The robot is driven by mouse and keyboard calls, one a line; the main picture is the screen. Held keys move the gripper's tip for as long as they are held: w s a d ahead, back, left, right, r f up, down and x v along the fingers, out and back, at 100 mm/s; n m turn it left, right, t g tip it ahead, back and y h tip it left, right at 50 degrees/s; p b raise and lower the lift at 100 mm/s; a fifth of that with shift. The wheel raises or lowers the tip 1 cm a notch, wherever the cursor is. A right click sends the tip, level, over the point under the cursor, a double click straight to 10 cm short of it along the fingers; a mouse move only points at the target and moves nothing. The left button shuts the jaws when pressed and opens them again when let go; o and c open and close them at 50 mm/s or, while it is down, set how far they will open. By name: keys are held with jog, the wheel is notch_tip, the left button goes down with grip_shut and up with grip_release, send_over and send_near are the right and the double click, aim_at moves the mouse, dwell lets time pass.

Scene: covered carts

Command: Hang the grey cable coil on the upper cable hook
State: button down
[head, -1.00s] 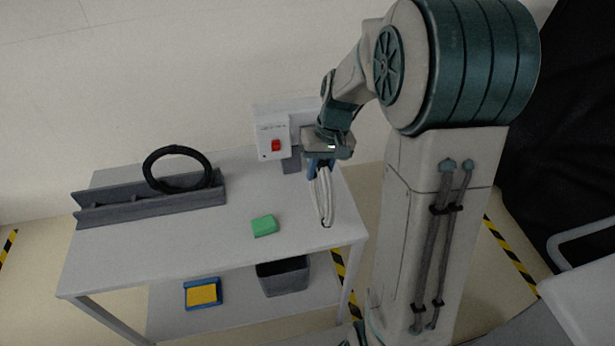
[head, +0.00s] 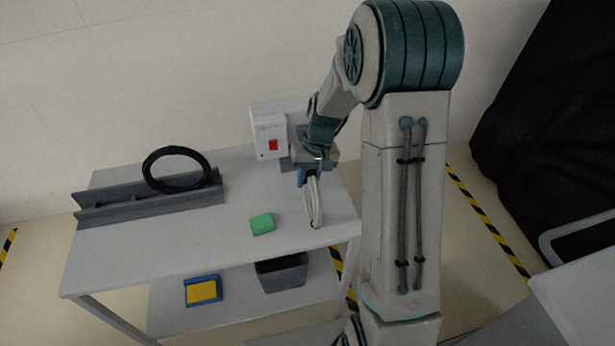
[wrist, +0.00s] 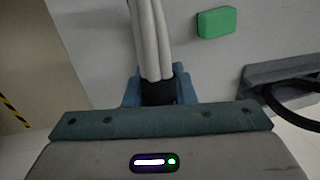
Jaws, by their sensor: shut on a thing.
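The grey cable coil (head: 316,205) hangs down from my gripper (head: 304,180) over the right end of the cart's top. My gripper is shut on the coil. In the wrist view the coil's pale strands (wrist: 150,40) run up from between the blue fingers (wrist: 160,90), with a dark band at the grip. Whether the coil's lower end touches the cart top I cannot tell. I cannot make out an upper cable hook in these frames.
A black coil (head: 176,170) stands in a grey rack (head: 120,205) on the cart (head: 200,240). A green block (head: 262,224) lies mid-top. A white box with a red switch (head: 268,135) stands behind. A grey bin (head: 282,273) and a yellow-blue item (head: 203,291) sit below.

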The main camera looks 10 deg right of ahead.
jog(key=shift+f, duration=0.25)
jog(key=c, duration=1.2)
grip_release()
jog(key=shift+r, duration=0.1)
jog(key=shift+r, duration=0.15)
notch_tip(320, 180, up, 11)
jog(key=d+b, duration=0.1)
jog(key=d, duration=0.1)
jog(key=s+a+r+t+h, duration=0.1)
jog(key=s+r, duration=0.1)
jog(key=s, duration=0.9)
jog(key=s+r+t+h, duration=0.1)
jog(key=s+r+t, duration=0.1)
jog(key=s, duration=0.8)
jog(key=shift+s+a+r+t, duration=0.3)
jog(key=shift+s+a+r, duration=0.05)
